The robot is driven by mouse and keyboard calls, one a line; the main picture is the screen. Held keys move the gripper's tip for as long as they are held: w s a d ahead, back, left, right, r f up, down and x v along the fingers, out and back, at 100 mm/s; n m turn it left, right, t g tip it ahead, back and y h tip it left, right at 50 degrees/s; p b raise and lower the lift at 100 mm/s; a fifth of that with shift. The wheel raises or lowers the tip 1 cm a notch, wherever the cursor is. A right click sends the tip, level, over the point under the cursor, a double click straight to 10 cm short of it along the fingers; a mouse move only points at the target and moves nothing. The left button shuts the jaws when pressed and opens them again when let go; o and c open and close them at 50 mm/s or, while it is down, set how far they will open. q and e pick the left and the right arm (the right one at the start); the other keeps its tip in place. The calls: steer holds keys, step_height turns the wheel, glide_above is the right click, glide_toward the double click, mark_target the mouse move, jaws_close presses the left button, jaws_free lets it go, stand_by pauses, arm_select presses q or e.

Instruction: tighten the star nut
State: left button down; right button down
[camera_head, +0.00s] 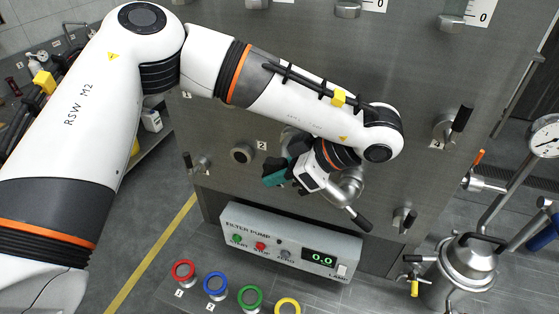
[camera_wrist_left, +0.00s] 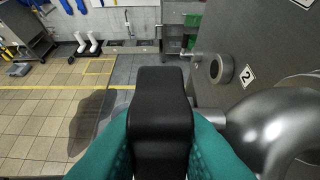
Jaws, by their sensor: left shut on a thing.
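My left gripper (camera_head: 279,176) reaches the front of the grey metal panel, beside the label 2 and above the filter pump box. Its teal fingers also show in the left wrist view (camera_wrist_left: 160,152), shut on both sides of a black handle (camera_wrist_left: 160,110). A metal stem and a rounded metal fitting (camera_wrist_left: 275,125) show just right of the handle in that view. I cannot make out a star nut by its shape; the wrist and fingers hide part of the fitting. My right gripper is not in view.
The filter pump box (camera_head: 290,245) reads 0.0 below the gripper. Several coloured rings, among them a red one (camera_head: 183,270), stand in front. A metal vessel (camera_head: 466,262) and a dial gauge (camera_head: 545,137) are at right. Black-handled valves stick out of the panel (camera_head: 340,60).

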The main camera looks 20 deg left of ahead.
arm_select(q)
steer(key=y, duration=0.2)
steer(key=y+p, duration=0.1)
steer(key=y, duration=0.1)
steer(key=shift+f+y, duration=0.2)
steer(key=shift+y, duration=0.1)
stand_by(0.5)
steer(key=c, duration=1.4)
jaws_free()
steer(key=shift+a, duration=0.1)
steer(key=shift+o, duration=0.6)
